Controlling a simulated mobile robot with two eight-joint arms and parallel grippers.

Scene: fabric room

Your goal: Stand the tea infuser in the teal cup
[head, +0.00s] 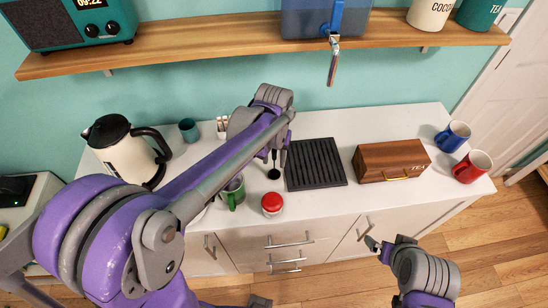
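A small teal cup (189,130) stands at the back of the white counter, right of the kettle. A dark, thin-stemmed thing with a round lower end (274,175), probably the tea infuser, is left of the black slatted tray. My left gripper (275,154) points down at its stem. I cannot tell whether the fingers grip it or whether its round end rests on the counter. My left arm crosses the picture and hides part of the counter between cup and infuser. My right gripper (372,244) is low in front of the cabinets, away from the counter top; its finger opening is unclear.
A green mug (233,194) and a red-lidded jar (272,204) stand near the front edge. A kettle (122,150) is at left. The black slatted tray (315,164), wooden tea box (391,161), blue mug (453,136) and red mug (472,167) are at right. A shelf (230,38) hangs above.

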